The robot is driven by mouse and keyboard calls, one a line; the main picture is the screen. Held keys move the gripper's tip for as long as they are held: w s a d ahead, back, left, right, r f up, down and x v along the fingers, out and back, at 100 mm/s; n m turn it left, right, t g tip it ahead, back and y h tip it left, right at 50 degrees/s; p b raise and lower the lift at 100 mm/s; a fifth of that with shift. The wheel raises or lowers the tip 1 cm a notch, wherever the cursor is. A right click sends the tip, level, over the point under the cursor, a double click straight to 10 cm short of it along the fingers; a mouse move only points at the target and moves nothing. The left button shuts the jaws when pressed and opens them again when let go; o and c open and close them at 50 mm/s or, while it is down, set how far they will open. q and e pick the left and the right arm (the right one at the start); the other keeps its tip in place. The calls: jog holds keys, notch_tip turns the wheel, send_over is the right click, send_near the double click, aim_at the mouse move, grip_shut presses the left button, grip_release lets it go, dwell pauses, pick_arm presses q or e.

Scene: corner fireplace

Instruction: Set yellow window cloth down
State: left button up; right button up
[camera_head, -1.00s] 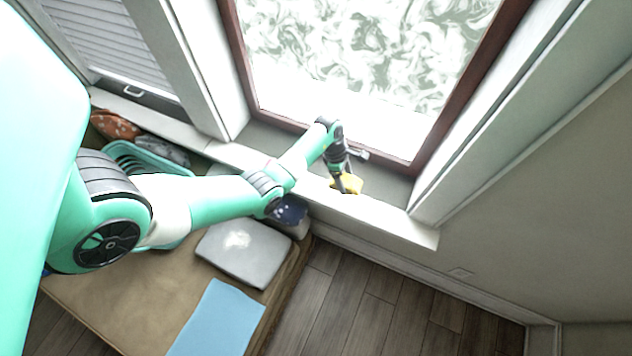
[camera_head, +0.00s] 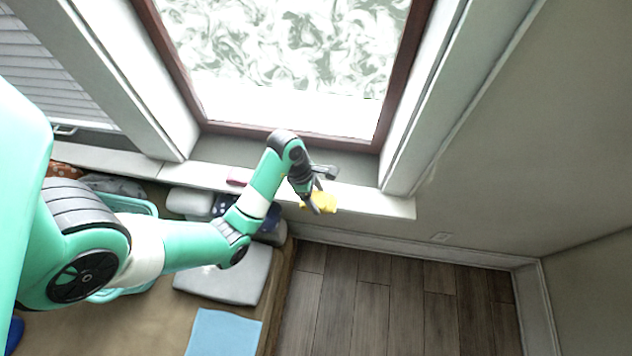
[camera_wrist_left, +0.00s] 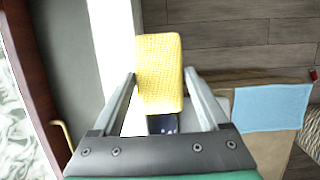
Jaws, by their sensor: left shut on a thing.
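My left gripper (camera_head: 313,204) is shut on the yellow window cloth (camera_head: 325,201), which appears beside the front edge of the white window sill (camera_head: 375,203). In the left wrist view the yellow cloth (camera_wrist_left: 160,62) is a flat, textured pad standing out between the two fingers (camera_wrist_left: 159,76). There the sill's white edge (camera_wrist_left: 112,40) lies to its left and the floor shows behind it. I cannot tell how high the cloth is or whether it touches the sill. My right gripper is not in view.
A brown cushioned bench (camera_head: 133,325) holds a grey cushion (camera_head: 225,275), a light blue cloth (camera_head: 224,333) and a teal basket (camera_head: 135,206). A small red item (camera_head: 239,176) lies on the sill. The wood floor (camera_head: 390,290) right of the bench is clear.

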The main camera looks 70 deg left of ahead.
pick_arm(q)
jog(key=w+a+f+b, duration=0.2)
jog(key=a+f, duration=0.1)
jog(key=w+a+f+b, duration=0.2)
jog(key=a+b, duration=0.1)
jog(key=w+a+f+b, duration=0.2)
jog(key=w+a+f, duration=0.1)
jog(key=shift+f+b, duration=0.3)
jog(key=shift+f, duration=0.05)
jog(key=shift+w+a+f, duration=0.1)
jog(key=shift+w+a, duration=0.05)
jog(key=shift+a, duration=0.05)
jog(key=shift+w+a+f+b, duration=0.15)
jog(key=shift+f+b, duration=0.8)
jog(key=shift+f, duration=0.75)
